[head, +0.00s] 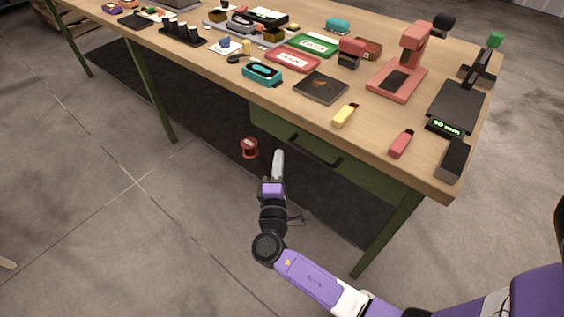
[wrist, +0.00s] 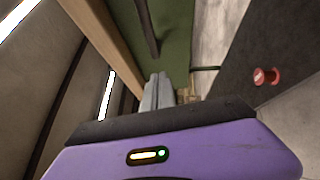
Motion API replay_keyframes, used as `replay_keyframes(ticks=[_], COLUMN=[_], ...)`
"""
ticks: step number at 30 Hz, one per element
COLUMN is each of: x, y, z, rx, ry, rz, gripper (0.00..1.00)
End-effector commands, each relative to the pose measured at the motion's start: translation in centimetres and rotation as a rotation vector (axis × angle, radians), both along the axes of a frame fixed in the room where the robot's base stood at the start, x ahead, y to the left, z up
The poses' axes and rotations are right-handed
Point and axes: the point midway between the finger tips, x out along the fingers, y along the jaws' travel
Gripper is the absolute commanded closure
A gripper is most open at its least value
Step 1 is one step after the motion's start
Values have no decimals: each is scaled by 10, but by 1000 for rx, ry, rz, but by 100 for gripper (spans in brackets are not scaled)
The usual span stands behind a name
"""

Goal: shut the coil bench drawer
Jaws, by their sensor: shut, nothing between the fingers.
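The green coil bench drawer (head: 285,127) sits under the wooden bench top, with a dark bar handle (head: 316,150) on its front. No drawer inside shows, and I cannot tell how far it stands out. In the wrist view the green front (wrist: 178,45) and its handle (wrist: 147,28) lie ahead of the fingers. My gripper (head: 279,154) is shut and empty, left of the handle in the head view. Its fingertips (wrist: 159,78) appear against the lower part of the green front in the wrist view. I cannot tell whether they touch it.
The bench top (head: 370,125) carries a yellow stick (head: 345,115), a red stick (head: 401,144), a scale (head: 452,108) and several other items. A red spool (head: 250,148) lies on the dark mat beneath; it also shows in the wrist view (wrist: 266,76). Green legs (head: 388,233) support the bench. Floor at left is clear.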

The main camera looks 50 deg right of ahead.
Motion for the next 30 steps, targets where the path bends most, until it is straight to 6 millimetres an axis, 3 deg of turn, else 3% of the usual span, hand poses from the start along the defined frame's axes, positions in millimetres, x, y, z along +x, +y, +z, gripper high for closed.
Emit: replay_keyframes(ticks=[2,15,21,30], x=[5,-40,-50,-50], y=[6,73,86,89], z=[-6,-14,-16,-16], rx=[1,1,1,0], ry=[0,4,3,6], rz=[5,13,11,14], gripper=[100,100,100,100])
